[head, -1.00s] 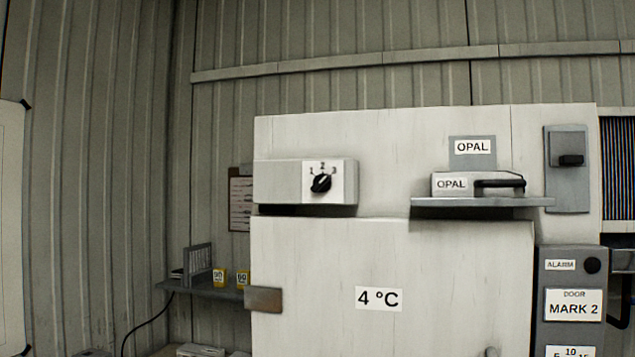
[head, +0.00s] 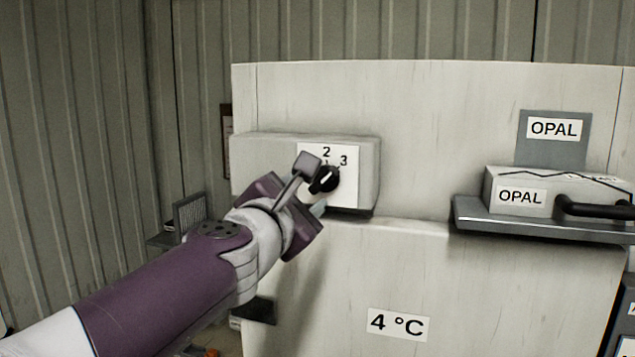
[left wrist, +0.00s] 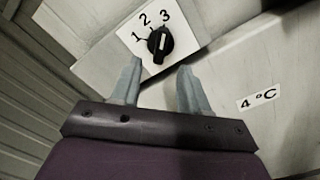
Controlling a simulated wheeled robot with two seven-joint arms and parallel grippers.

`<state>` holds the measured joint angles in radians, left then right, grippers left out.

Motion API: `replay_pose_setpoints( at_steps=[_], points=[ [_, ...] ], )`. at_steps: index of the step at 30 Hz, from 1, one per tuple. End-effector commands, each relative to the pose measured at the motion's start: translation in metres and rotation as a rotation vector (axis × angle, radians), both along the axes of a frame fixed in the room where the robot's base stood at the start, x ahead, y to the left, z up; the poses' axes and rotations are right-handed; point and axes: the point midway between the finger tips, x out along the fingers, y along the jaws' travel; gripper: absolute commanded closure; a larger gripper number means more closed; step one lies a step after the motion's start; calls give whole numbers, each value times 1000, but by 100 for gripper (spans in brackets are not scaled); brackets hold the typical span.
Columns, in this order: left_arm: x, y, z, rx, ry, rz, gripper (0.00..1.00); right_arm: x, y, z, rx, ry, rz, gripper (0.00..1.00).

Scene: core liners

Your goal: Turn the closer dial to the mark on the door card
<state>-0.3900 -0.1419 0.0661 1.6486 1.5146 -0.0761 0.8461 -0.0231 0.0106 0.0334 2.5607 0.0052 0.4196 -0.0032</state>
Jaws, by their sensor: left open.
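The closer dial (head: 323,180) is a black knob on a white plate marked 1, 2, 3, on a pale box on the cabinet front. Its white line points up and right, toward the 3. It also shows in the left wrist view (left wrist: 160,42), just beyond the fingertips. My left gripper (left wrist: 160,67) is open and empty, its two grey fingers apart, short of the knob. In the head view, my left gripper (head: 306,197) is at the plate's lower left, and my wrist hides the 1. The door card is out of view now. My right gripper is not in view.
To the right, a grey shelf (head: 545,228) carries a white OPAL box (head: 520,194) with a black handle, under a grey OPAL plate (head: 554,138). A 4 °C label (head: 398,324) is on the door below. The cabinet front between dial and shelf is clear.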

Motion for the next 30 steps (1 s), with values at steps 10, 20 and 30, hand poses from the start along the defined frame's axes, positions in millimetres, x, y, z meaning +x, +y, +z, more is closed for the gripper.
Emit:
replay_pose_setpoints(
  at_steps=[10,20,30],
  points=[
    [63,-20,1,4,1,1,55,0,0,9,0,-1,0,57],
    [69,-22,0,4,0,0,55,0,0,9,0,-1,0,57],
    [69,-22,-1,4,1,-1,100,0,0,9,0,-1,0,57]
  ],
)
